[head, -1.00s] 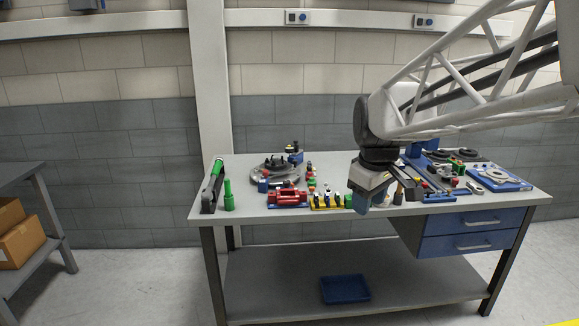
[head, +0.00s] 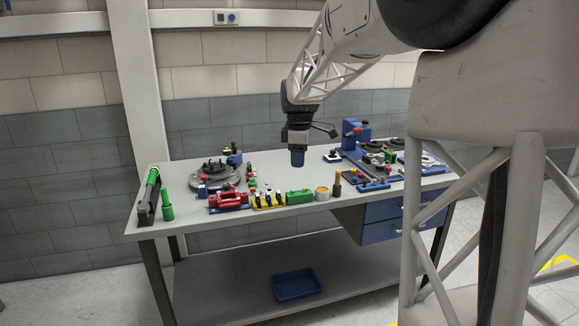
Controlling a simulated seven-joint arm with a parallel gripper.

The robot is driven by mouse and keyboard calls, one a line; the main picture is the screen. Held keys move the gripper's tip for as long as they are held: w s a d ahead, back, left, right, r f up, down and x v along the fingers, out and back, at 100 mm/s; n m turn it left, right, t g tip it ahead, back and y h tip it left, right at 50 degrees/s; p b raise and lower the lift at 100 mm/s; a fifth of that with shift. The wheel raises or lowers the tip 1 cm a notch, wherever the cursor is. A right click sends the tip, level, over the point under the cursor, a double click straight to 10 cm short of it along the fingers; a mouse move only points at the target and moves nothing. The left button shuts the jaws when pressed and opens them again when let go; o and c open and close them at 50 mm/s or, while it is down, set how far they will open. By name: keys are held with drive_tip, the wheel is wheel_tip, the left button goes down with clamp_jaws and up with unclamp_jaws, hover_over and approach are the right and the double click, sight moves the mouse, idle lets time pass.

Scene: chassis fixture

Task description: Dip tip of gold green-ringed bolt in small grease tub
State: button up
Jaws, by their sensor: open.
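My gripper (head: 296,160) points down above the middle of the workbench (head: 240,214), apart from the things on it. Its jaws are small and dark at this distance, and nothing shows held in them. A small round tub (head: 322,193) with a yellowish-orange top stands near the bench's front edge, below and right of my gripper. A yellow rack (head: 268,201) with several small dark and pale pieces stands left of the tub. I cannot single out the gold green-ringed bolt; the small parts are too tiny to tell apart.
A green box (head: 299,196) stands between rack and tub, and a red block (head: 229,200) left of the rack. A brown upright piece (head: 337,185) stands right of the tub. A round grey fixture (head: 214,172) is at back left. Blue fixtures crowd the right. The bench centre is clear.

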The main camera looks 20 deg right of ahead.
drive_tip(key=w+d+f+n, duration=0.2)
drive_tip(key=w+d+f, duration=0.1)
drive_tip(key=w, duration=0.4)
drive_tip(key=w+d+f+n, duration=0.3)
drive_tip(key=w, duration=0.5)
drive_tip(key=n+g, duration=0.1)
drive_tip(key=n, duration=0.4)
hover_over(305, 193)
drive_tip(key=w, duration=0.1)
wheel_tip(305, 193, down, 10)
drive_tip(key=shift+w+d, duration=0.15)
drive_tip(key=shift+d, duration=0.15)
drive_tip(key=shift+f, duration=0.3)
drive_tip(key=shift+f, duration=2.85)
drive_tip(key=shift+f, duration=2.1)
drive_tip(key=shift+r, duration=0.2)
clamp_jaws()
drive_tip(key=shift+r, duration=0.15)
